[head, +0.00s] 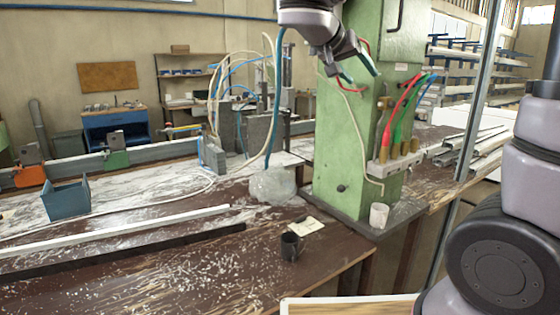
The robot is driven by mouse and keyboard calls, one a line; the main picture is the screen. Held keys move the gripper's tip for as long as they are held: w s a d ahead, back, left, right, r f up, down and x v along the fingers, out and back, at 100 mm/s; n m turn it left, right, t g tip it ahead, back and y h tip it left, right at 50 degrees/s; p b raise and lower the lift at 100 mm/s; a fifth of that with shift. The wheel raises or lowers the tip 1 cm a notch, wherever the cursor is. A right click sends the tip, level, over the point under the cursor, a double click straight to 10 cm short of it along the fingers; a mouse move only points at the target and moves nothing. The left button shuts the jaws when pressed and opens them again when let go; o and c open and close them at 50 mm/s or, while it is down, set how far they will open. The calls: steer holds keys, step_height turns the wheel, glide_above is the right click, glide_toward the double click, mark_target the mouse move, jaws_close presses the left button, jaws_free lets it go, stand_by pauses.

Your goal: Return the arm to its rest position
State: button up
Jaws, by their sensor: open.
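My gripper (358,74) hangs at the top centre of the head view, in front of the green machine column (338,150). Its fingers are apart and nothing shows between them. It is well above the worn bench (190,272) and apart from the things on it. The middle links of my arm are out of the picture; a part of my arm shows at the right edge.
A dark mug (290,246) stands near the bench's front edge, with a paper slip (306,227) behind it. A white cup (379,215) stands at the column's foot. A clear lumpy bag (272,186), hoses, a blue bin (66,199) and long profiles (120,232) occupy the bench.

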steer(key=s+d+f+g+y, duration=0.4)
steer(key=s+d+f, duration=0.1)
steer(key=s+d, duration=0.35)
steer(key=s+a+n+t+y, duration=0.1)
steer(key=s+a+t+y, duration=0.1)
steer(key=s+y, duration=0.5)
steer(key=shift+a+t, duration=0.2)
steer(key=shift+t, duration=0.4)
steer(key=shift+s, duration=0.1)
stand_by(1.8)
